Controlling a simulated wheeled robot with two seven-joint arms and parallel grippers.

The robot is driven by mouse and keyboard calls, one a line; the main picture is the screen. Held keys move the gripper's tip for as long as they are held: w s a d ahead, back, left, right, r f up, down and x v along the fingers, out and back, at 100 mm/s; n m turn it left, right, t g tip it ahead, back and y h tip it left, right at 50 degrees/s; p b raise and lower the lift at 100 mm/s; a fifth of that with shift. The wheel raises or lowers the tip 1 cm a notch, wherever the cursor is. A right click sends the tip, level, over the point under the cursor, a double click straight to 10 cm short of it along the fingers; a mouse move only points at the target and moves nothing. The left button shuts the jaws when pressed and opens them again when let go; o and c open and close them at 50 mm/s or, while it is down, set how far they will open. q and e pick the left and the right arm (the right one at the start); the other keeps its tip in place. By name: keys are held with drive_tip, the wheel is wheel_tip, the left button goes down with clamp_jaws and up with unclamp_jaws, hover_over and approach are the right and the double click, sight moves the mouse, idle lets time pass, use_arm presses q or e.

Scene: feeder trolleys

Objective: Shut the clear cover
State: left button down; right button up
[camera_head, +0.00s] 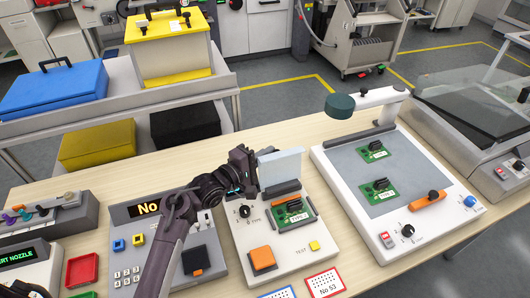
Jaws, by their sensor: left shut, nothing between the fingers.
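The clear cover (281,166) is a pale, see-through panel standing raised at the back of the white test unit (239,232). A green circuit board (291,213) lies uncovered in the unit's nest in front of it. My left gripper (246,172) is shut and empty, close to the cover's left edge. I cannot tell whether it touches the cover. My left arm reaches up from the bottom and hides part of the keypad unit. My right gripper is not in view.
Left of the test unit is a keypad unit with a display (149,209). To the right stands a white station with a lamp arm (380,97) and two green boards. Red and blue cards (325,283) lie in front. A trolley with coloured boxes (54,87) stands behind the table.

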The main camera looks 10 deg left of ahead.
sight(273, 163)
use_arm(q)
drive_tip(key=shift+s+d+r+m+t+h+p, duration=0.15)
drive_tip(key=shift+s+d+r+m+t+p, duration=0.15)
drive_tip(key=shift+s+m, duration=0.25)
drive_tip(key=shift+s+d+r+m+t+h+p, duration=0.1)
drive_tip(key=shift+s+d+r+m+t+h, duration=0.15)
drive_tip(key=shift+s+d+m, duration=0.3)
drive_tip(key=m, duration=0.1)
drive_tip(key=s+m, duration=0.1)
drive_tip(key=s+d+m, duration=0.1)
drive_tip(key=shift+r+t+h, duration=0.25)
drive_tip(key=shift+h, duration=0.05)
drive_tip(key=shift+s+d+f+m+t+h, duration=0.15)
drive_tip(key=shift+s+d+m+h, duration=0.15)
drive_tip(key=shift+s+d+m, duration=0.35)
drive_tip(key=shift+s+d+f+m+t+h, duration=0.15)
drive_tip(key=shift+s+d+m+h, duration=0.25)
drive_tip(key=shift+s+m, duration=0.45)
drive_tip(key=shift+s+d+f+m+h, duration=0.2)
drive_tip(key=shift+s+d+m, duration=0.45)
drive_tip(key=shift+s, duration=0.25)
drive_tip(key=shift+r, duration=0.1)
